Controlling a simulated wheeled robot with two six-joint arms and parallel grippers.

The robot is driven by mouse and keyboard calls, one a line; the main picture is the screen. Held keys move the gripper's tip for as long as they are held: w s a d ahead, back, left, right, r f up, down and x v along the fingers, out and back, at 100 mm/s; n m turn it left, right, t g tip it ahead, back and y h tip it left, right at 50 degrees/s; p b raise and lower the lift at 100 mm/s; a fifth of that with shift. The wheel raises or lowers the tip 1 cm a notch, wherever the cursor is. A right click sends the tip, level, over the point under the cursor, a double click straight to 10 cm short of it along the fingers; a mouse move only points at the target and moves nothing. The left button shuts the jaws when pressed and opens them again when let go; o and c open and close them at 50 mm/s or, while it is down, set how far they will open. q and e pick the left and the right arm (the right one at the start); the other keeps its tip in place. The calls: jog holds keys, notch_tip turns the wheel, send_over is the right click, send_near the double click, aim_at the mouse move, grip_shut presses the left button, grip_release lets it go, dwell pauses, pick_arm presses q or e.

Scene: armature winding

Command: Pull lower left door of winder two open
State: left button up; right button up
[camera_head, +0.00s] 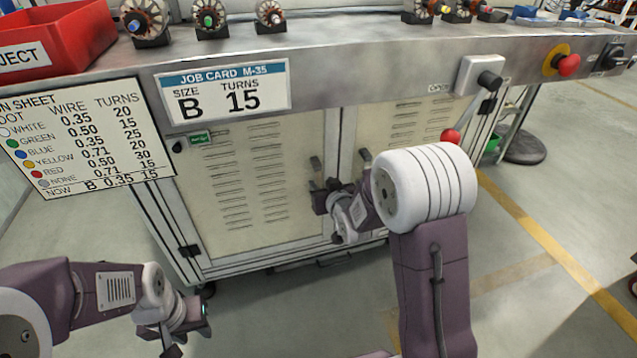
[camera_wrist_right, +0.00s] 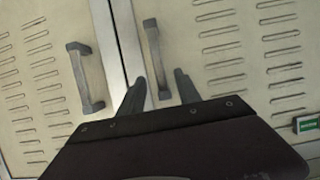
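Below the bench are two cream louvered doors, the left door (camera_head: 235,190) and the right door (camera_head: 400,120). The left door's handle (camera_head: 316,170) is a dark vertical bar near the middle seam. The right door's handle (camera_head: 366,158) is across the seam. My right gripper (camera_head: 326,192) is at the left door's handle. The right wrist view is turned over; there my right gripper (camera_wrist_right: 158,92) is open, with the left door's handle (camera_wrist_right: 151,50) between its fingers, contact unclear. Both doors look shut. My left gripper (camera_head: 188,330) is low at the left, away from the doors; its opening is unclear.
A job card (camera_head: 222,90) and a winding sheet (camera_head: 85,135) hang on the front. A red bin (camera_head: 60,35) and several armatures stand on the bench top. A red emergency button (camera_head: 568,65) is at the right. The floor (camera_head: 270,315) before the doors is clear.

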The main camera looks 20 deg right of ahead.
aim_at(318, 180)
jog(key=b+x, duration=0.2)
jog(key=x, duration=0.4)
jog(key=shift+s+f, duration=0.1)
grip_shut()
dwell(1.1)
